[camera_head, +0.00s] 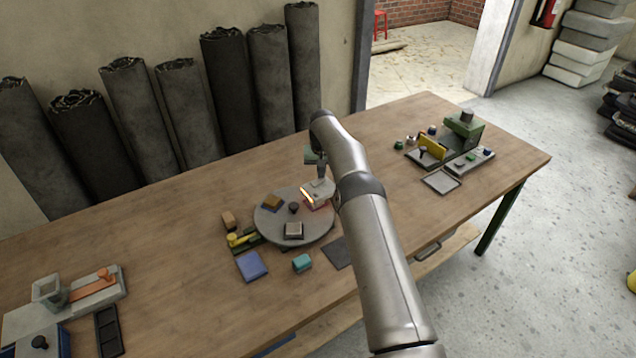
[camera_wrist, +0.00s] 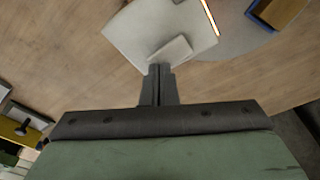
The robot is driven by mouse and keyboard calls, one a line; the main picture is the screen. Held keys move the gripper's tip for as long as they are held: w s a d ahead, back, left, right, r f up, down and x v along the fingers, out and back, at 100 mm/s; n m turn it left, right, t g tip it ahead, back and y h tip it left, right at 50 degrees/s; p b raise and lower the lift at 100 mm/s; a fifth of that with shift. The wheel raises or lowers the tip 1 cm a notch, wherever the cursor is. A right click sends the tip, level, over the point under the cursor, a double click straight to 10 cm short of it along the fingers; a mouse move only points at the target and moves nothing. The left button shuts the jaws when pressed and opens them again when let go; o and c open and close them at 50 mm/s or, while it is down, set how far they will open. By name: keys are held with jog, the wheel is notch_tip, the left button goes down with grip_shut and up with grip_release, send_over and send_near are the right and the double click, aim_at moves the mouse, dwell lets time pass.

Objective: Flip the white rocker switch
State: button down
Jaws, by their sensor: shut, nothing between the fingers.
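The white rocker switch (camera_wrist: 171,50) is a small pale raised block on a light plate (camera_wrist: 130,35). One edge of the plate carries a glowing orange strip (camera_wrist: 209,16). In the head view the light plate (camera_head: 318,191) is at the right rear edge of the round grey disc, partly hidden by my arm. My gripper (camera_wrist: 161,70) is shut and empty, with its fingertips at the near end of the rocker. I cannot tell whether they touch it. In the head view my gripper (camera_head: 320,178) is right over the plate. I cannot tell which way the rocker is tilted.
The grey disc (camera_head: 270,225) bears several small blocks. A blue pad (camera_head: 252,266), a teal block (camera_head: 302,263) and a dark pad (camera_head: 339,253) lie in front. A green device (camera_head: 464,130) stands at the right, an orange-handled fixture (camera_head: 95,287) at the left. Bare wood lies between.

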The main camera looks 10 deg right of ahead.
jog(key=shift+f, duration=0.35)
jog(key=shift+r+p, duration=1.7)
jog(key=shift+r, duration=1.8)
jog(key=shift+r, duration=0.1)
jog(key=s+a+r+n+b, duration=0.1)
jog(key=s+r+b, duration=0.1)
jog(key=s+r, duration=1.75)
jog(key=s+f, duration=0.2)
jog(key=s, duration=0.9)
jog(key=s+f+b, duration=0.1)
jog(key=s+f, duration=0.2)
jog(key=s, duration=0.9)
jog(key=s+d+f+b, duration=0.1)
jog(key=s+f, duration=0.1)
jog(key=s, duration=1)
jog(key=shift+s+f+g, duration=0.2)
jog(key=shift+f+g, duration=0.05)
jog(key=shift+g, duration=0.15)
